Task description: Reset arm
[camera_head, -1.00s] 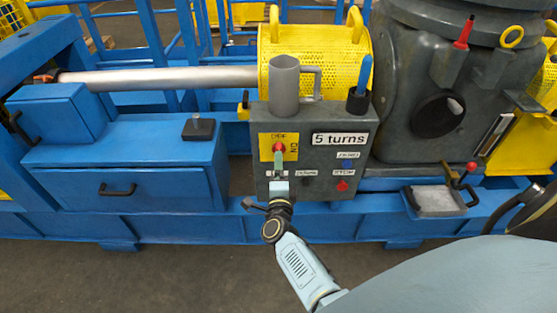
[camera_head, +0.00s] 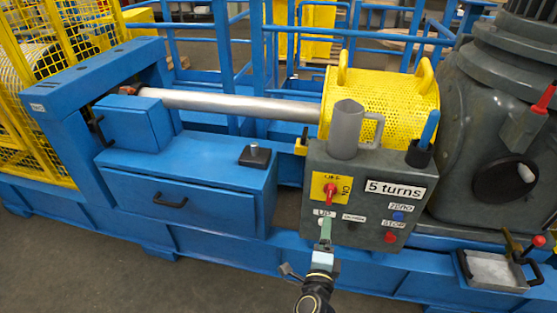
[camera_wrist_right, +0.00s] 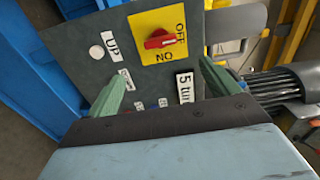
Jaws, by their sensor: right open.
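My right gripper (camera_head: 325,232) comes in from the bottom in the head view, with its green fingers in front of the grey control box (camera_head: 318,162). In the right wrist view the gripper (camera_wrist_right: 161,74) is open, its two green fingers spread apart with nothing between them. Beyond the fingers is a red rotary switch (camera_wrist_right: 158,39) on a yellow OFF/ON plate; it also shows in the head view (camera_head: 330,190). A white button (camera_wrist_right: 97,52) lies beside the UP label. I cannot tell whether a finger touches the panel. My left gripper is not in view.
A grey mug (camera_head: 344,130) and a dark holder (camera_head: 419,154) with a blue-handled tool stand on the box. A blue drawer cabinet (camera_head: 185,195) is on the left, and grey machinery (camera_head: 480,110) on the right. Floor (camera_head: 90,275) is clear at the lower left.

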